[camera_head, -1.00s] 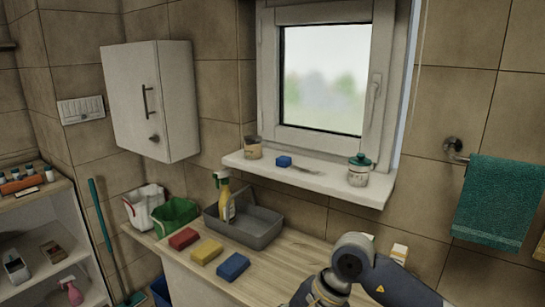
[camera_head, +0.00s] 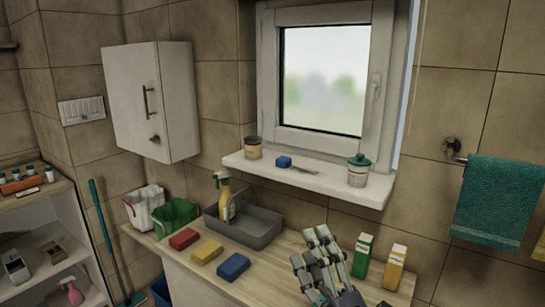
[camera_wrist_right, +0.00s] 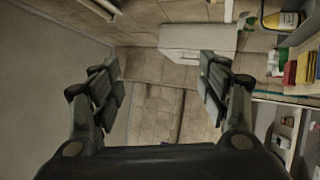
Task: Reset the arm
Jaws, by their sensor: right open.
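My right gripper (camera_head: 322,240) shows at the bottom of the head view, in front of the wooden counter (camera_head: 283,262), with its fingers pointing up. In the right wrist view its two fingers (camera_wrist_right: 160,85) stand wide apart with nothing between them. The gripper is open and empty. My left gripper is in neither view.
On the counter are a red sponge (camera_head: 184,239), a yellow sponge (camera_head: 207,251), a blue sponge (camera_head: 233,266), a grey basin (camera_head: 257,229) with a spray bottle (camera_head: 223,194), a green carton (camera_head: 362,256) and a yellow carton (camera_head: 393,268). A windowsill (camera_head: 310,182) juts out above.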

